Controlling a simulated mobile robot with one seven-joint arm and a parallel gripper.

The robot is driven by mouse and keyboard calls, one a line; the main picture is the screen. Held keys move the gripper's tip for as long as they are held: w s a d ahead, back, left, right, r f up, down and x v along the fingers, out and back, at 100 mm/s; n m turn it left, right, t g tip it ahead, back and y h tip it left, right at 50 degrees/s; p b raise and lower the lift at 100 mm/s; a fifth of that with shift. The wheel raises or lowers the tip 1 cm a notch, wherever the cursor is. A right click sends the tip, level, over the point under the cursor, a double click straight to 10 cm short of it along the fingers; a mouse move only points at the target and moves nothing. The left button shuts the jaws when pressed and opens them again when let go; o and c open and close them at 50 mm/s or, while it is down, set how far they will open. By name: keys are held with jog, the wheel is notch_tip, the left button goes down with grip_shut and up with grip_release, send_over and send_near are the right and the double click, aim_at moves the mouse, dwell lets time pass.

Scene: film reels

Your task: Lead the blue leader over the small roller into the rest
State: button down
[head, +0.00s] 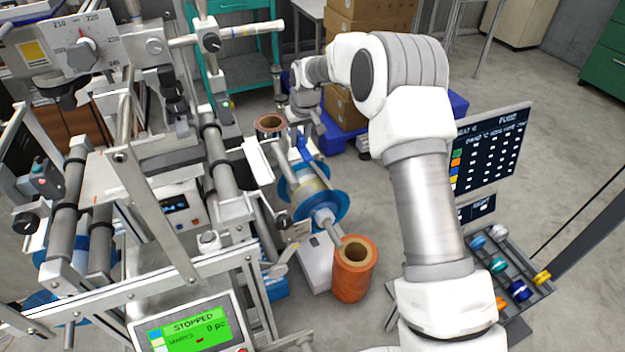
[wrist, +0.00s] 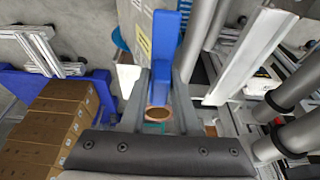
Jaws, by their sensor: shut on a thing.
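The blue leader (head: 304,147) is a flat strip that rises from the blue-flanged reel (head: 343,208) at the right side of the machine. My gripper (head: 300,122) is above that reel, partly hidden by its own wrist. In the wrist view my gripper (wrist: 163,75) has its two grey fingers on either side of the blue leader (wrist: 165,40), shut on it. Several grey rollers (head: 217,155) stand to the left of the reel. I cannot tell which is the small roller, and I cannot make out the rest for certain.
An orange roll (head: 353,279) is on the floor side in front of the reel. Cardboard boxes (head: 347,100) on a blue pallet (head: 459,104) stand behind my arm; the boxes (wrist: 52,125) also show in the wrist view. A dark panel (head: 490,150) is at right.

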jog(key=shift+s+a, duration=0.3)
jog(key=shift+a, duration=0.45)
jog(key=shift+s+a, duration=0.3)
jog(key=shift+a, duration=0.4)
jog(key=shift+s+a, duration=0.3)
jog(key=shift+a, duration=0.45)
jog(key=s+a+r+p, duration=0.2)
jog(key=a+r+p, duration=0.2)
jog(key=a+r, duration=0.2)
jog(key=shift+s+a+r, duration=0.35)
jog(key=shift+s+r, duration=0.05)
jog(key=shift+r, duration=0.4)
dwell(0.3)
jog(key=shift+d+p, duration=0.15)
jog(key=shift+p, duration=0.3)
dwell(1.3)
